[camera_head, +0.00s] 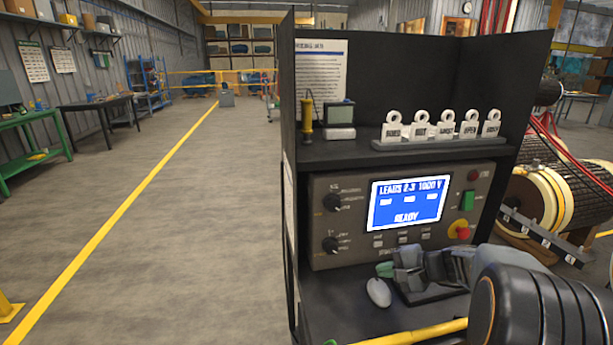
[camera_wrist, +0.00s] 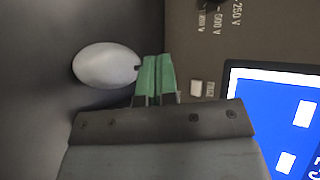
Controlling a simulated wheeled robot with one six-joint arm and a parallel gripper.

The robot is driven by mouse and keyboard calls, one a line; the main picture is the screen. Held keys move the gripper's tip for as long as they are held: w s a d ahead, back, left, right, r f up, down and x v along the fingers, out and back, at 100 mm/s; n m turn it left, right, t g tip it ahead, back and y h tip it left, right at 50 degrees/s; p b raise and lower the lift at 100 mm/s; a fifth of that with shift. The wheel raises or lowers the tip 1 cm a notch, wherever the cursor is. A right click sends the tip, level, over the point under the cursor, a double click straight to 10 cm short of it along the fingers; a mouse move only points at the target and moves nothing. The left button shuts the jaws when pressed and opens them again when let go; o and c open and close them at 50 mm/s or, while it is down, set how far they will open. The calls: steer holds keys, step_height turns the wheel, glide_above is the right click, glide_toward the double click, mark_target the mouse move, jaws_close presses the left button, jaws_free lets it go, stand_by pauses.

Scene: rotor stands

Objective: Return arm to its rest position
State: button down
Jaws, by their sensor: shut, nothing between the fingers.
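My gripper (camera_head: 386,269) is low in front of the test panel (camera_head: 325,285), over the black cabinet's lower shelf (camera_head: 335,318). Its green-tipped fingers also show in the wrist view (camera_wrist: 155,76), pressed together with nothing between them. A pale rounded object (camera_head: 379,293) sits just beside the fingertips; in the wrist view it is a grey-white oval (camera_wrist: 106,65) left of them. I cannot tell whether they touch. My arm reaches in from the lower right. The panel's blue screen (camera_head: 407,203) reads "LEADS 2-3 1000 V" and "READY".
The upper shelf (camera_head: 345,151) holds a yellow tool (camera_head: 306,117), a small meter (camera_head: 340,115) and several white tags (camera_head: 445,130). A large rotor (camera_head: 570,195) stands at right. Open floor (camera_head: 205,220) lies left.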

mark_target(399, 334)
steer(key=s+a+r+n+g+h+p, duration=0.1)
steer(key=s+a+r+n+h+p, duration=0.1)
steer(key=s, duration=0.4)
steer(key=s+a+r+n+g+h+p, duration=0.1)
steer(key=s+a+r+n+h+p, duration=0.2)
steer(key=s+r+n+h+p, duration=0.1)
steer(key=s+a+r+n+g+h+p, duration=0.1)
steer(key=s+a+r+n+h+p, duration=0.1)
steer(key=s+n, duration=0.3)
steer(key=s+a+r+h, duration=0.1)
steer(key=s, duration=0.2)
steer(key=shift+r+g+p, duration=0.2)
steer(key=shift+g+p, duration=0.2)
stand_by(1.7)
